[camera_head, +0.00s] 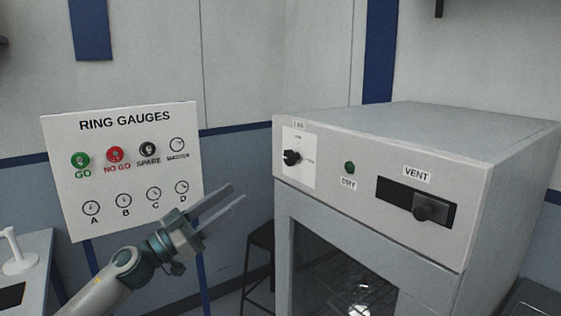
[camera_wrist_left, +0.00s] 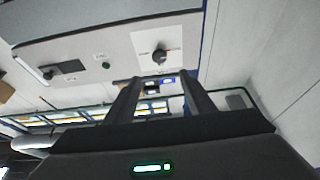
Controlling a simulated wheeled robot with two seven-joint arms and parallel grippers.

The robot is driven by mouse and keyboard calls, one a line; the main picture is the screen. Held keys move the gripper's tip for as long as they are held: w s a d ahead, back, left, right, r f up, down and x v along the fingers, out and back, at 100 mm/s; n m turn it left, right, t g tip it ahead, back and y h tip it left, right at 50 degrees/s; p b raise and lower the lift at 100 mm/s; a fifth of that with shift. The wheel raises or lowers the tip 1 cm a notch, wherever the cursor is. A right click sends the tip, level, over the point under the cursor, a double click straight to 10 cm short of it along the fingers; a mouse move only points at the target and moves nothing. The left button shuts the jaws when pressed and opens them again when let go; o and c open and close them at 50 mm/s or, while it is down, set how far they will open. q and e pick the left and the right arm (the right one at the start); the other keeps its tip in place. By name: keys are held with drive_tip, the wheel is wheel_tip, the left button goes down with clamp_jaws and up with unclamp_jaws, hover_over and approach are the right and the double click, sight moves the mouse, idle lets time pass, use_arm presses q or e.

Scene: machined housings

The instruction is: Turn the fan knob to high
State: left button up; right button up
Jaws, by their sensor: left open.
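The fan knob (camera_head: 291,157) is a small black knob on a white label plate at the left end of the grey oven's front panel. My left gripper (camera_head: 238,197) is open and empty, left of the oven and lower than the knob. In the left wrist view its two fingers point up toward the knob and do not touch it. My right gripper is not in view.
The grey oven (camera_head: 440,125) carries a green DRY button (camera_head: 349,168) and a VENT slider (camera_head: 430,208) right of the knob. A RING GAUGES board (camera_head: 125,180) stands behind my left arm. A dark stool (camera_head: 258,240) is beside the oven. Space before the knob is clear.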

sight(287, 158)
use_arm(q)
drive_tip(key=p+x, duration=0.4)
drive_tip(key=x, duration=1)
drive_tip(key=shift+r, duration=0.2)
drive_tip(key=shift+p+x, duration=0.35)
drive_tip(key=shift+x, duration=0.45)
drive_tip(key=shift+f, duration=0.1)
drive_tip(key=shift+c, duration=0.6)
drive_tip(key=c, duration=0.9)
